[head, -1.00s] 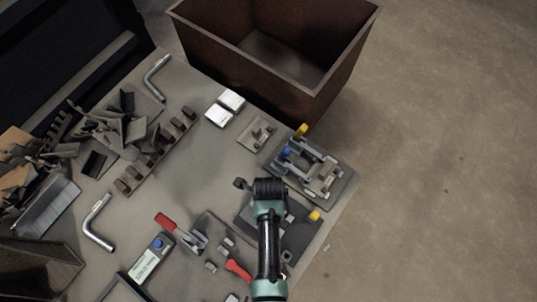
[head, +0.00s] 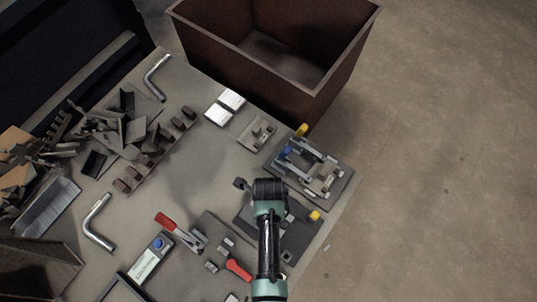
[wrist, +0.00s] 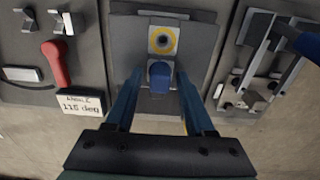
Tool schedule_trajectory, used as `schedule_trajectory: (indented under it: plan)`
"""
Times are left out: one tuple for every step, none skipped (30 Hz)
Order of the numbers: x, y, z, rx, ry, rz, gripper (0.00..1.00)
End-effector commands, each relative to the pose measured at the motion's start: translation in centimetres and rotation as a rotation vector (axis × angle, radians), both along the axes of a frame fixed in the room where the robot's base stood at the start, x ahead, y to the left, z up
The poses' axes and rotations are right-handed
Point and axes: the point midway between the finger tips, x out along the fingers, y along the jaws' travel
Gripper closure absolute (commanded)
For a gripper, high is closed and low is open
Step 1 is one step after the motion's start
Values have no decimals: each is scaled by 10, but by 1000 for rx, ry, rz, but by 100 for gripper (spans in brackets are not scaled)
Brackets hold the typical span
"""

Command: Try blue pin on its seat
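A blue pin (wrist: 159,77) stands between the tips of my gripper (wrist: 160,82) in the wrist view. The two blue fingers are apart, with a narrow gap on either side of the pin. In the head view my arm hides the pin and the fingers; a yellow part (head: 315,215) shows at the plate's right.
A metal fixture (head: 312,172) with a blue part (head: 282,156) stands close beyond my arm. A red-handled clamp (head: 238,268) and a label (wrist: 82,104) are to the left. A rusty bin (head: 330,85) stands past the table edge. Bare table (head: 195,175) lies left of my arm.

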Motion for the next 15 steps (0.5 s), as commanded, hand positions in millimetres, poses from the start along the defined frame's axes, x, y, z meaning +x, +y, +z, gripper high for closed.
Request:
schedule_trajectory:
  plan:
    - [0, 0, 0, 0, 0, 0, 36]
    - [0, 0, 0, 0, 0, 0, 36]
    - [0, 0, 0, 0, 0, 0, 36]
    - [0, 0, 0, 0, 0, 0, 36]
    - [0, 0, 0, 0, 0, 0, 36]
    - [0, 0, 0, 0, 0, 0, 36]
    - [0, 0, 0, 0, 0, 0, 36]
    - [0, 0, 0, 0, 0, 0, 36]
    - [0, 0, 0, 0, 0, 0, 36]
    - [0, 0, 1, 0, 0, 0, 36]
    - [0, 0, 3, 0, 0, 0, 36]
    - [0, 0, 6, 0, 0, 0, 36]
    - [0, 0, 9, 0, 0, 0, 36]
    - [0, 0, 14, 0, -1, 0, 36]
    - [1, 0, 20, 0, -2, 0, 36]
